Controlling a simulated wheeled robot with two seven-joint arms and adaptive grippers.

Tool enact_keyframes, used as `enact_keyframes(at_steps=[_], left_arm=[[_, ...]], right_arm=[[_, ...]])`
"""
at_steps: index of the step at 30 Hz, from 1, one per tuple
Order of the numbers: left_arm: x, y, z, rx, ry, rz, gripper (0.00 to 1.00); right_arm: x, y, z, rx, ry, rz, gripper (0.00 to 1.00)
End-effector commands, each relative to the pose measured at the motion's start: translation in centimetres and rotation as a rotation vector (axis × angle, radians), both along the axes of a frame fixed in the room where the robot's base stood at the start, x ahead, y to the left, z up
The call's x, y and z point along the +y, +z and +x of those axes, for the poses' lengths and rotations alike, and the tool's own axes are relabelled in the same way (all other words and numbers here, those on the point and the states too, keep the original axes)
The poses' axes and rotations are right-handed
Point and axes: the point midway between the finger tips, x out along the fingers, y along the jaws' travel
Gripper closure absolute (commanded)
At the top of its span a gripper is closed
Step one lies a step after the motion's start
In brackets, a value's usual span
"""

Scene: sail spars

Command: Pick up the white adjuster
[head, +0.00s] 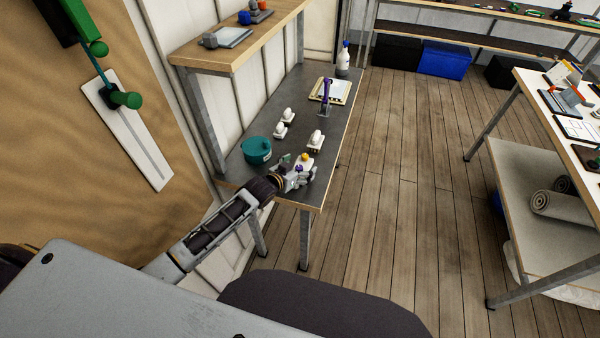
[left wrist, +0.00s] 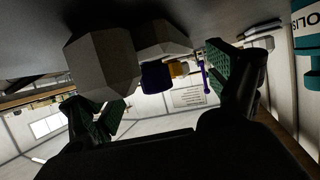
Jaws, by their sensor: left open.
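Several small white pieces sit on the dark bench; the nearest white piece (head: 305,164), with yellow and purple parts by it, is right at my left gripper (head: 298,178). Other white pieces stand further back (head: 316,138), (head: 288,115), (head: 281,130). I cannot tell which one is the white adjuster. In the left wrist view my left gripper (left wrist: 160,98) is open, its green-padded fingers apart. A pale faceted block (left wrist: 102,66) and another pale block (left wrist: 160,38) show ahead, beside a purple part (left wrist: 157,76) and a yellow part (left wrist: 179,69). No grip shows. My right gripper is not in view.
A purple clamp-like thing (head: 325,96), a tray (head: 340,92) and a white bottle (head: 343,60) stand further back. A shelf (head: 240,45) overhangs the bench's left side.

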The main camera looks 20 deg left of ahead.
Motion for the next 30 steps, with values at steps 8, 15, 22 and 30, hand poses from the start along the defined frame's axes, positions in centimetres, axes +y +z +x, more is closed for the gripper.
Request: enact_keyframes(at_steps=[8,15,22,30], left_arm=[[-0.01,-0.01,-0.02,0.0,0.0,0.0,0.25],[0.01,-0.01,-0.02,0.0,0.0,0.0,0.56],[0.02,-0.04,-0.02,0.001,0.0,0.001,0.65],[0.05,-0.03,-0.04,0.002,0.001,0.002,0.69]], right_arm=[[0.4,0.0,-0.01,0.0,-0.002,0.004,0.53],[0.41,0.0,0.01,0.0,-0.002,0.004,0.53],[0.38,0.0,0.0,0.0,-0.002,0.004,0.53],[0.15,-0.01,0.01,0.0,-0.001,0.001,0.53]])
